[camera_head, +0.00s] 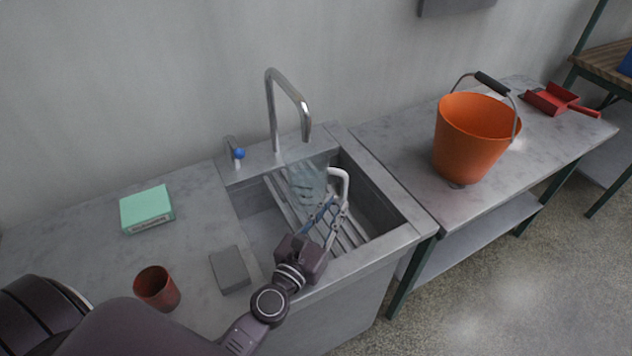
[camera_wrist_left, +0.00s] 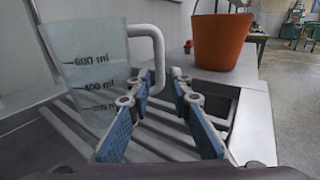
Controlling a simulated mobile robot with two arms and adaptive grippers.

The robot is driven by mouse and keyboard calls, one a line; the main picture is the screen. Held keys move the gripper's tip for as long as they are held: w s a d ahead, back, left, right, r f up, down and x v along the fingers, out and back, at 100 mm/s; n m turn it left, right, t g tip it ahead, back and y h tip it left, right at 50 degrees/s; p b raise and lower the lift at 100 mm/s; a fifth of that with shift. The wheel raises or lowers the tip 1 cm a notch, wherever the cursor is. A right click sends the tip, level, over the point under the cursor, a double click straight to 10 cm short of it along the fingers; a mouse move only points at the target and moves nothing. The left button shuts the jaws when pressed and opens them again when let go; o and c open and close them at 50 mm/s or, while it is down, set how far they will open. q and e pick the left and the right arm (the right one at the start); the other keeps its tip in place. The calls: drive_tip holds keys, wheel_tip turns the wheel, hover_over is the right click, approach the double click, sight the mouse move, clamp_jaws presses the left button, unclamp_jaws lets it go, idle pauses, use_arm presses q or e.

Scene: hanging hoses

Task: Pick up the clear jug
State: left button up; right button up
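The clear jug (camera_head: 306,180) stands on the slatted rack in the sink, under the tap. It has black measuring marks and a white handle (camera_head: 341,184) on its right side. In the left wrist view the jug (camera_wrist_left: 88,72) is at the left, and its handle (camera_wrist_left: 158,55) reaches toward my fingers. My left gripper (camera_head: 334,205) is over the sink just in front of the handle. In the wrist view its two blue-padded fingers (camera_wrist_left: 165,90) are apart with nothing clearly held between them. My right gripper is not in view.
The sink (camera_head: 385,200) has raised walls, and the curved tap (camera_head: 272,105) rises behind the jug. A green box (camera_head: 146,209), a red cup (camera_head: 157,287) and a grey block (camera_head: 230,269) are on the left counter. An orange bucket (camera_head: 470,140) and red dustpan (camera_head: 550,98) are on the right table.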

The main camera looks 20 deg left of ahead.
sight(343, 191)
use_arm(q)
drive_tip(key=shift+w+r, duration=0.15)
drive_tip(key=shift+w, duration=0.35)
drive_tip(key=w, duration=0.2)
drive_tip(key=w+p, duration=0.1)
drive_tip(key=w, duration=0.1)
drive_tip(key=shift+w+d+r+p, duration=0.1)
drive_tip(key=shift+d+r+p, duration=0.1)
drive_tip(key=shift+p, duration=0.1)
drive_tip(key=shift+w+f, duration=0.1)
drive_tip(key=shift+w, duration=0.3)
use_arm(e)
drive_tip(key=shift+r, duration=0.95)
use_arm(q)
clamp_jaws()
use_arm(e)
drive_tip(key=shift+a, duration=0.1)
